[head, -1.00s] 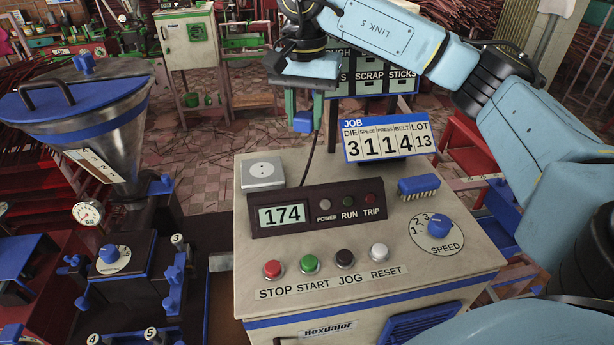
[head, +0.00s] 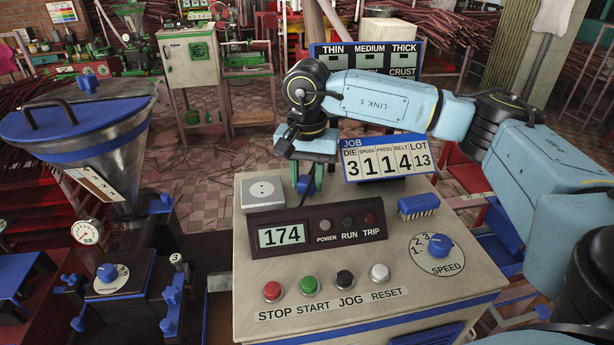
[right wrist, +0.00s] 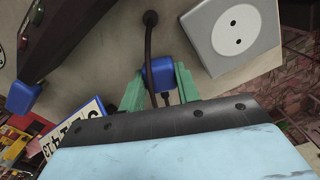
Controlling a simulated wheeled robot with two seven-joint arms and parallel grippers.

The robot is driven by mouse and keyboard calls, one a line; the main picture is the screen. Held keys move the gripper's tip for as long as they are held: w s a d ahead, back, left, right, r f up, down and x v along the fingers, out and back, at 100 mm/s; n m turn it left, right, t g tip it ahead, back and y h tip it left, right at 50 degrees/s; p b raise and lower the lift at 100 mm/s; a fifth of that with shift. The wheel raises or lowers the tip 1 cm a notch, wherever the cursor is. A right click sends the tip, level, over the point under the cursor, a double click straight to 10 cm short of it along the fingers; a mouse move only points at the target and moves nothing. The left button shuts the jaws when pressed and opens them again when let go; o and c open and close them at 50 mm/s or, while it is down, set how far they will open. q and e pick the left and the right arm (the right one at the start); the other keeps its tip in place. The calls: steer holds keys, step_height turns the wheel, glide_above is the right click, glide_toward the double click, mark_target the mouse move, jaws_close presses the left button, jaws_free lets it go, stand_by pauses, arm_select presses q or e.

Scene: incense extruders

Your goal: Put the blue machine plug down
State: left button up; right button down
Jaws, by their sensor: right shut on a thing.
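The blue machine plug (right wrist: 162,73) is between the green fingers of my right gripper (right wrist: 158,88) in the right wrist view, with its dark cord (right wrist: 149,40) running to the cabinet top. In the head view the plug (head: 305,185) shows low between the fingers of my right gripper (head: 306,180), at the back of the cabinet top, right of the grey socket (head: 263,191). The socket also shows beside the plug in the right wrist view (right wrist: 233,38). I cannot tell whether the plug touches the top. My left gripper is not in view.
The display panel (head: 282,236) stands just in front of the plug. The JOB board (head: 386,158) is close on the right, with a blue brush (head: 418,205) before it. A steel hopper (head: 95,150) stands at the left.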

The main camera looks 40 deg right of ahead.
mark_target(307, 179)
steer(key=shift+f+b, duration=0.45)
steer(key=shift+f, duration=0.05)
steer(key=shift+f, duration=0.1)
steer(key=c, duration=1)
jaws_free()
step_height(307, 179, up, 13)
steer(key=shift+r+p, duration=0.2)
steer(key=shift+p, duration=0.15)
